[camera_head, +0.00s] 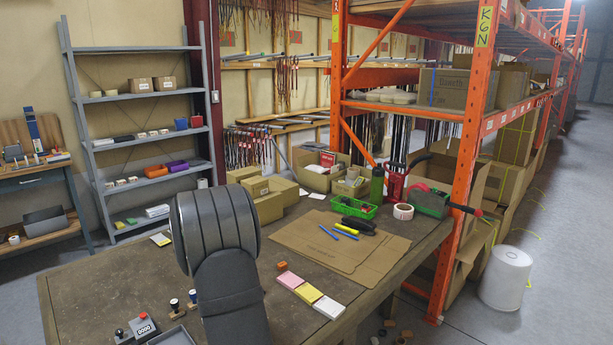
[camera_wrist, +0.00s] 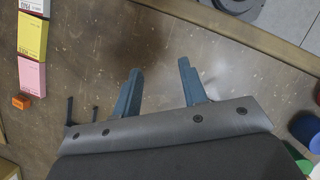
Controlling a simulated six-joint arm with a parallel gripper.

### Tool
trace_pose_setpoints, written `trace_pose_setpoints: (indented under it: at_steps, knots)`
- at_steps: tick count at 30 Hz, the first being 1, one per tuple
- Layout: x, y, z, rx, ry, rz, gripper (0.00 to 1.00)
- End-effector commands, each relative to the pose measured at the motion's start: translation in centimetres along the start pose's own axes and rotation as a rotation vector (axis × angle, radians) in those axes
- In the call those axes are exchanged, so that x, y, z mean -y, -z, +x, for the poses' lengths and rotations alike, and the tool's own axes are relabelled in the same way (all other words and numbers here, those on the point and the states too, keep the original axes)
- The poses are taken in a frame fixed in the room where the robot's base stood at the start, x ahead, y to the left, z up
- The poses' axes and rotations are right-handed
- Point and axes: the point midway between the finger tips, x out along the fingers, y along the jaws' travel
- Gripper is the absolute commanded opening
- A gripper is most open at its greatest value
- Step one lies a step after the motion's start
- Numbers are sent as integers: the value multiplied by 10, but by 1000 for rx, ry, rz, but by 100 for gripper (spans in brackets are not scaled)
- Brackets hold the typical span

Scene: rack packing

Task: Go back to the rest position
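My gripper (camera_wrist: 158,88) shows in the wrist view with its two blue-grey fingers apart and nothing between them. It hangs over the bare dark table top. In the head view the thick dark links of my arm rise over the front of the table (camera_head: 100,283), and they hide the gripper and part of the surface. A row of pink, yellow and white pads (camera_head: 310,294) lies to the right of my arm. The pads also show at the left of the wrist view (camera_wrist: 32,45).
Stamps (camera_head: 183,303) stand at the front left of my arm. An orange rack post (camera_head: 467,170) stands at the right table edge.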

Motion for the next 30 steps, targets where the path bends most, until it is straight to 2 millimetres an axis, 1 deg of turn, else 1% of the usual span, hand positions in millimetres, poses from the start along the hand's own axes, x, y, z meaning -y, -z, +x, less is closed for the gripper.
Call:
trace_pose_setpoints:
  at_steps: [3, 7, 18, 19, 20, 24, 26, 27, 28, 29, 30]
  knots:
    - [-3, -2, 0, -1, -33, -78, 39]
    - [-4, -3, 0, 0, -55, -135, 39]
    - [-6, -3, 0, 0, -68, -163, 39]
    - [-6, -3, 0, 0, -68, -163, 43]
    - [-6, -3, 0, 0, -68, -163, 49]
    - [-6, -3, 0, 0, -67, -162, 76]
    - [-6, -3, 0, 0, -67, -161, 88]
    - [-6, -2, -2, -5, -70, -156, 96]
    - [-6, 0, -6, -13, -74, -147, 100]
    - [-5, 4, -11, -26, -80, -132, 100]
    - [-5, 10, -23, -53, -93, -98, 100]
